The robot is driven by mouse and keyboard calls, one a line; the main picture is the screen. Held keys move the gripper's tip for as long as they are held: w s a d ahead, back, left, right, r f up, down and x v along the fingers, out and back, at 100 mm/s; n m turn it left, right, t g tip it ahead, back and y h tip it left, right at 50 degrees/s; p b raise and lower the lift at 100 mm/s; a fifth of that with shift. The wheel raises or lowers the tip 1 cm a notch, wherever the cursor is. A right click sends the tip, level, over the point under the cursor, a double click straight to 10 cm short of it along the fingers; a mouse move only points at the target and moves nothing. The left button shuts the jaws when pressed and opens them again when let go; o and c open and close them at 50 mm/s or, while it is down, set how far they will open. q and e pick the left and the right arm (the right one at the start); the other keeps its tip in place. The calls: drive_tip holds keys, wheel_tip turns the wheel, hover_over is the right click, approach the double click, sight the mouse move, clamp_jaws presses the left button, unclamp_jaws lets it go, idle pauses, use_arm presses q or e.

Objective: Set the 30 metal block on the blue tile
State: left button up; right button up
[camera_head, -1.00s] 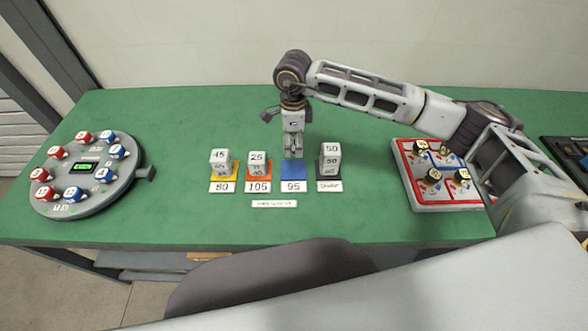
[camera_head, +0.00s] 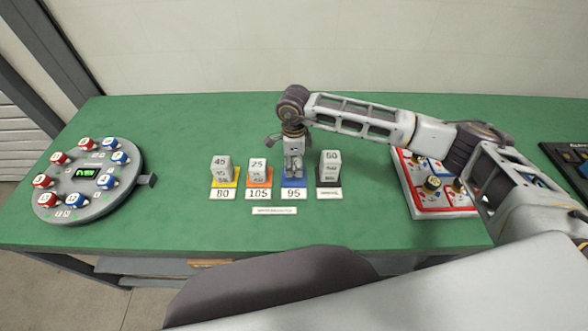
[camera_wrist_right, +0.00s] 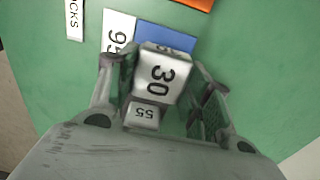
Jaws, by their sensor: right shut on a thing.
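My right gripper (camera_head: 293,171) is shut on the 30 metal block (camera_wrist_right: 158,76) and points down over the blue tile (camera_head: 293,184). In the right wrist view, the 30 block lies between the two fingers and overlaps the blue tile (camera_wrist_right: 168,36). A smaller face marked 55 (camera_wrist_right: 144,113) shows beside it, nearer the palm. I cannot tell whether it belongs to a separate block beneath. The fingers hide most of the 30 block in the head view, and contact with the tile is unclear. My left gripper is not in view.
Block stacks topped 45 (camera_head: 220,163) and 25 (camera_head: 258,166) stand left of the blue tile on yellow and orange tiles. A stack topped 50 (camera_head: 329,160) stands close on its right. A round dial device (camera_head: 86,178) is far left; a red-and-white board (camera_head: 437,206) is right.

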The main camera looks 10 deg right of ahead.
sight(294, 170)
drive_tip(key=shift+f, duration=1.85)
drive_tip(key=shift+f, duration=0.1)
drive_tip(key=o, duration=1.2)
drive_tip(key=shift+r+b, duration=0.3)
drive_tip(key=shift+r, duration=5.8)
